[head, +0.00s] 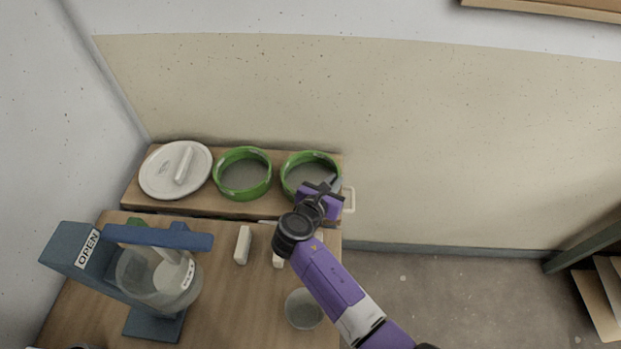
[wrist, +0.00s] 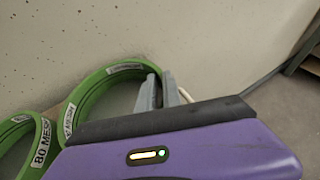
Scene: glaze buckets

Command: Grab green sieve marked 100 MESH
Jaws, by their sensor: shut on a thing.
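Two green sieves stand side by side on the wooden shelf at the back. The right green sieve (head: 297,158) also shows in the wrist view (wrist: 92,88), its labels too small or angled to read for sure. The left green sieve (head: 244,151) is marked 80 MESH in the wrist view (wrist: 37,160). My gripper (head: 334,184) is at the right side of the right sieve. In the wrist view its fingers (wrist: 160,88) are shut on that sieve's rim, one on each side of the wall. My gripper hides part of this sieve's front.
A white lid (head: 160,180) with a handle lies left of the sieves. A cup (head: 304,310) and small white blocks (head: 243,245) are on the wooden table (head: 225,300).

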